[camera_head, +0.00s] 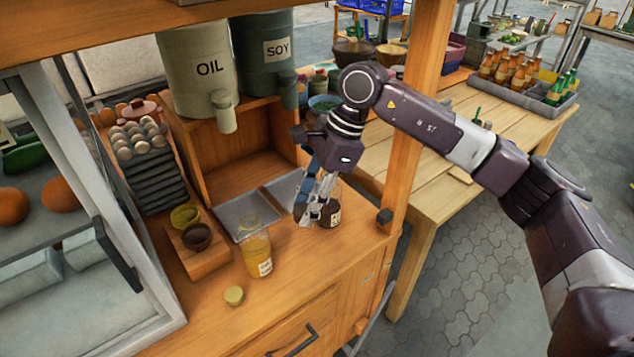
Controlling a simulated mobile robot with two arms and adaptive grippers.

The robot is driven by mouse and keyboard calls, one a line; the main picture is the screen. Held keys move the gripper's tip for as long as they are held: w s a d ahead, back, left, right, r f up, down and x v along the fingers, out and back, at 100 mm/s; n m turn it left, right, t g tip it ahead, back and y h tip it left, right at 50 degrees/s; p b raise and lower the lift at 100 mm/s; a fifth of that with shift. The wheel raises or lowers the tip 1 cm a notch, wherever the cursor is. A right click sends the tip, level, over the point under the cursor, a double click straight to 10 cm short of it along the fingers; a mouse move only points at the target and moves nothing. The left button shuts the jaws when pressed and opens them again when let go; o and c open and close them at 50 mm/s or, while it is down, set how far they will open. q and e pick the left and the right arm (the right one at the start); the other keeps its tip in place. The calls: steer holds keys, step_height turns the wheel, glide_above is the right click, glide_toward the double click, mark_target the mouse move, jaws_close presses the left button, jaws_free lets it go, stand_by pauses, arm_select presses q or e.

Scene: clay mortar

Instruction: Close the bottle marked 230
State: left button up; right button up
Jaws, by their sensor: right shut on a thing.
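A clear bottle of yellow liquid (259,256) stands upright on the wooden counter. Its label is too small to read, and I see no lid on its top. A second bottle with dark liquid (333,213) stands to its right, near the counter's right end. Its label is also unreadable, and its top is partly hidden. A small round yellowish lid (234,295) lies on the counter, front left of the yellow bottle. My right gripper (314,212) points down and is shut at the dark bottle, its fingers covering the bottle's left side. My left gripper is not in view.
Silver trays (246,217) lie behind the bottles. OIL (205,80) and SOY (262,62) dispensers stand above. A wooden holder with small bowls (197,237) is on the left. A wooden post (414,120) rises close to my right arm. The front counter is mostly clear.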

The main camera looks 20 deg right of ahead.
steer(key=s+a+f+n+g+h, duration=0.1)
steer(key=s+a+n+g+h, duration=0.1)
steer(key=s+n, duration=0.6)
steer(key=s+a+f+n+g+h, duration=0.2)
steer(key=s+a+n, duration=0.3)
steer(key=s+n, duration=0.4)
steer(key=shift+s+n+g+h, duration=0.15)
steer(key=shift+n+g+h, duration=0.2)
steer(key=shift+n, duration=0.35)
